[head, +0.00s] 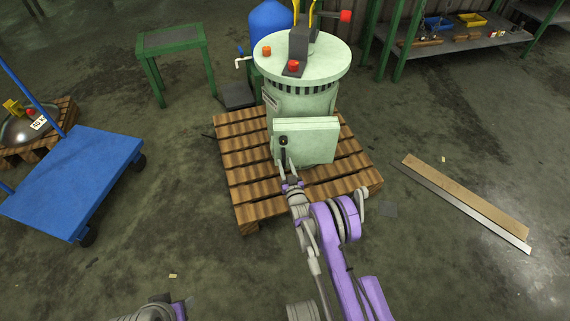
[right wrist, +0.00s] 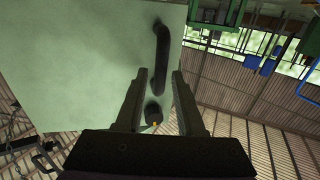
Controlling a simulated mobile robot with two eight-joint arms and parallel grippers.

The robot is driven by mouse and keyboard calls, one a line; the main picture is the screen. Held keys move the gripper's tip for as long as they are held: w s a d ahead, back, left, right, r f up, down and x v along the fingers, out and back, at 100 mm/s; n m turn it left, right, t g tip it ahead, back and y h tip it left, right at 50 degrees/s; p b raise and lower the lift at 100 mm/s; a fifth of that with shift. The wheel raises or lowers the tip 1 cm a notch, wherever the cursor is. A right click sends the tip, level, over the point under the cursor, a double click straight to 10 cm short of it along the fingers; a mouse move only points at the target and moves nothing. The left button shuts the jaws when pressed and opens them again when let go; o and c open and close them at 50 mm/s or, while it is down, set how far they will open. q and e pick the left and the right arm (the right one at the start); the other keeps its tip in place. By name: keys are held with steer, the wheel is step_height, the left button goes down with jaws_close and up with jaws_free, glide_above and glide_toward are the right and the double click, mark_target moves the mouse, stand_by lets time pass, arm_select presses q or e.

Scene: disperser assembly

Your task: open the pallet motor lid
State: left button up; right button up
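The pale green motor (head: 300,100) stands upright on a wooden pallet (head: 245,185). Its box-shaped lid (head: 312,140) is on the front side and looks closed. A black handle (head: 283,142) sits at the lid's left edge. My right gripper (head: 286,166) is just below and in front of this handle. In the right wrist view, the lid face (right wrist: 85,70) fills the left, and the bent black handle (right wrist: 160,60) runs between the two spread fingers of my right gripper (right wrist: 160,76). I cannot tell whether they touch it. Only part of my left arm shows at the bottom edge.
A blue cart (head: 85,180) stands at left, with a domed metal part (head: 25,125) beyond it. A green table (head: 175,42) and a blue tank (head: 268,20) are behind. Two long strips (head: 470,200) lie on the floor at right. The floor in front is mostly clear.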

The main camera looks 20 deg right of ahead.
jaws_close()
stand_by(1.2)
